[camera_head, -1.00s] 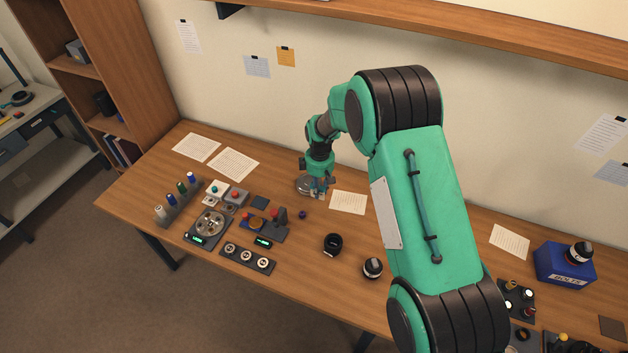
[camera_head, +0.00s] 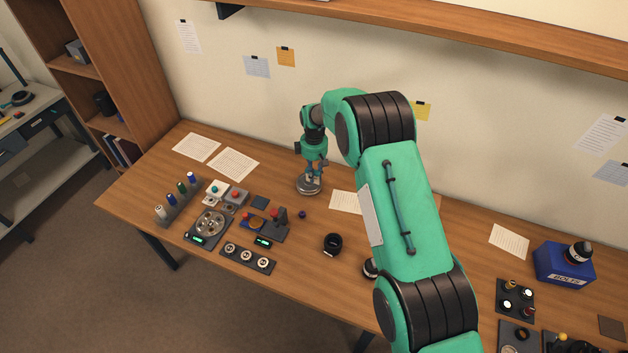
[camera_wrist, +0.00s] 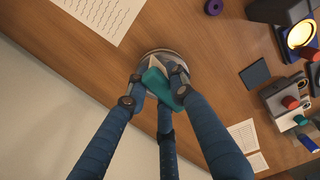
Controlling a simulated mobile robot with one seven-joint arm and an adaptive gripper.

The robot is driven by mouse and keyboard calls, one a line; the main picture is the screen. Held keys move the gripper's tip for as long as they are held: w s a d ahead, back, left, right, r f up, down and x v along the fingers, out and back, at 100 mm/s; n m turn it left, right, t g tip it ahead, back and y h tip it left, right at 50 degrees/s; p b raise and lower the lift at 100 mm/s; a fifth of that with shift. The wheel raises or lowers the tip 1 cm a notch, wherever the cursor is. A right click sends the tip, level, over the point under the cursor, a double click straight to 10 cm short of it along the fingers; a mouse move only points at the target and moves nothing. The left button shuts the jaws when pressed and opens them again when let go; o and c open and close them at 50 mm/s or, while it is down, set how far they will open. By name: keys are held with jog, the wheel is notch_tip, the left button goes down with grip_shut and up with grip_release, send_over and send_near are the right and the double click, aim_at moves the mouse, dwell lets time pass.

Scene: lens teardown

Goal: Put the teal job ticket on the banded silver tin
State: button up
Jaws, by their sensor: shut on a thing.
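My gripper (camera_wrist: 158,86) has blue segmented fingers, shut on the teal job ticket (camera_wrist: 157,80) in the wrist view. The ticket is a small teal piece with a pale part beside it. The silver tin (camera_wrist: 171,53) shows behind the fingers and ticket, mostly hidden. In the head view, my gripper (camera_head: 313,172) is directly above the round silver tin (camera_head: 306,187), which stands on the wooden bench. I cannot tell whether the ticket touches the tin. The ticket is not distinct in the head view.
Paper sheets lie left (camera_head: 233,164) and right (camera_head: 346,202) of the tin. A small purple ring (camera_head: 302,215) and a dark square pad (camera_head: 259,202) lie nearer the front. A joystick unit (camera_head: 273,223) and a black ring (camera_head: 332,243) stand further forward.

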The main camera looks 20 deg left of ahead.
jog(key=shift+f, duration=0.1)
jog(key=shift+f, duration=1.7)
jog(key=shift+f, duration=0.15)
jog(key=o, duration=0.9)
jog(key=shift+o, duration=0.2)
notch_tip(320, 180, up, 12)
jog(key=shift+r, duration=0.15)
